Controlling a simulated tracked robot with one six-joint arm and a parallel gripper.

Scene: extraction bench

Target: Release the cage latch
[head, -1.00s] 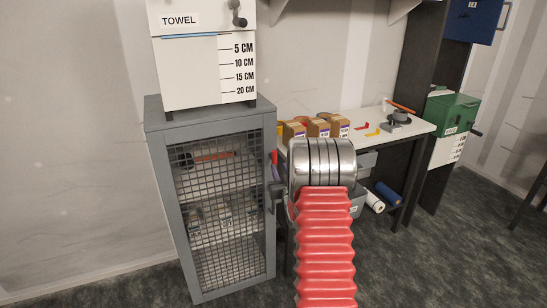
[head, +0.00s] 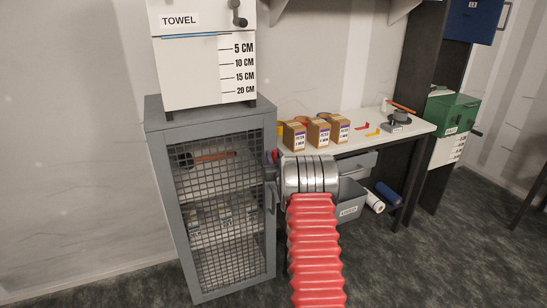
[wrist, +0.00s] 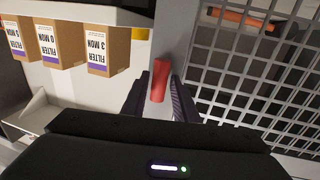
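The cage (head: 208,101) is a grey cabinet with a mesh door, standing at left centre in the head view. Its latch has a red handle (wrist: 159,79), upright between my fingertips in the wrist view. A bit of the red handle (head: 274,155) shows at the cage's right edge in the head view, left of my silver wrist. My gripper (wrist: 160,95) has one dark finger on each side of the handle. A thin gap seems to show on the right, so the fingers look open around it. Contact with the handle is unclear. The mesh door looks shut.
A towel box (head: 200,70) stands on top of the cage. An orange-handled tool (head: 213,156) lies inside behind the mesh. A white bench (head: 400,131) with several filter boxes (head: 318,132) stands right of the cage. A grey bin (head: 349,205) is below it.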

